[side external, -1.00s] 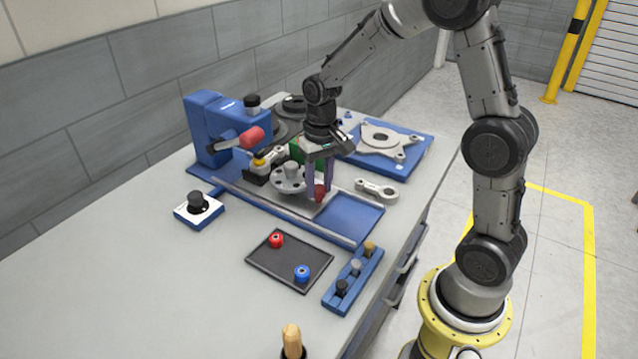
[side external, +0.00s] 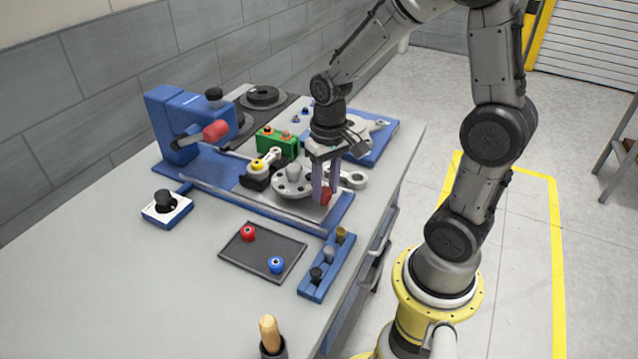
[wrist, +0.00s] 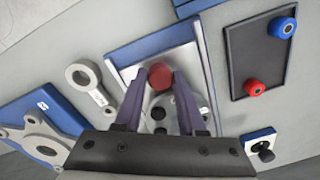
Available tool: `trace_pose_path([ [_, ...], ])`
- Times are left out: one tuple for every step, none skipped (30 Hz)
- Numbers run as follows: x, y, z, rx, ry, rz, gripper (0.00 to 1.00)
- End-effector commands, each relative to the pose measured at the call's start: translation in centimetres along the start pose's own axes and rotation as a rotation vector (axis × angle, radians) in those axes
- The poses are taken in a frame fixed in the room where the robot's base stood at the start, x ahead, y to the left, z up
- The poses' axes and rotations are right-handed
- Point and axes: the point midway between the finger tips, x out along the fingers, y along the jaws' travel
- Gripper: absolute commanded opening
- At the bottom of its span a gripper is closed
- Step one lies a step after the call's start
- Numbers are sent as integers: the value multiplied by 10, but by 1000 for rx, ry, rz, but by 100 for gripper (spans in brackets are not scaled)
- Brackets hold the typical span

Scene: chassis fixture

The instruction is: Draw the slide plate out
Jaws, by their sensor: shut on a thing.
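The grey slide plate (side external: 308,208) lies on the blue fixture bed (side external: 345,207), near the bed's right end in the side view. It carries a round flange part (side external: 290,187) and a black block with a yellow-topped link (side external: 257,172). A red knob (side external: 327,197) stands at the plate's right end. My gripper (side external: 323,193) points down with its purple fingers shut on the red knob. In the wrist view the knob (wrist: 160,75) sits between the two fingertips. My gripper's body hides part of the plate in the wrist view.
A blue press with a red-handled lever (side external: 215,131) stands behind the bed's left part. A green block (side external: 277,142) and a grey link (side external: 352,180) lie near the plate. In front are a dark tray (side external: 262,252) with two rollers and a blue peg rack (side external: 327,265).

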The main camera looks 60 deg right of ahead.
Motion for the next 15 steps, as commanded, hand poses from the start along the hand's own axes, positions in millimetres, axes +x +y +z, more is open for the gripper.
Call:
trace_pose_path([
  [-1, 2, 2, -2, -8, 5, 0],
  [-1, 2, 3, -2, -9, 5, 0],
  [-1, 2, 3, -2, -9, 6, 0],
  [-1, 2, 3, -2, -10, 6, 0],
  [-1, 2, 3, -2, -10, 6, 43],
  [-1, 2, 4, -2, -11, 6, 50],
  [-1, 2, 4, -2, -11, 6, 56],
  [0, 2, 3, -2, -11, 6, 61],
  [0, 2, 3, -2, -11, 6, 68],
  [0, 2, 3, -1, -11, 6, 69],
  [0, 2, 3, -1, -11, 5, 69],
  [0, 2, 3, -1, -10, 5, 69],
  [0, 2, 3, -1, -10, 5, 69],
  [0, 2, 3, -1, -10, 5, 69],
  [0, 2, 3, -1, -10, 5, 69],
])
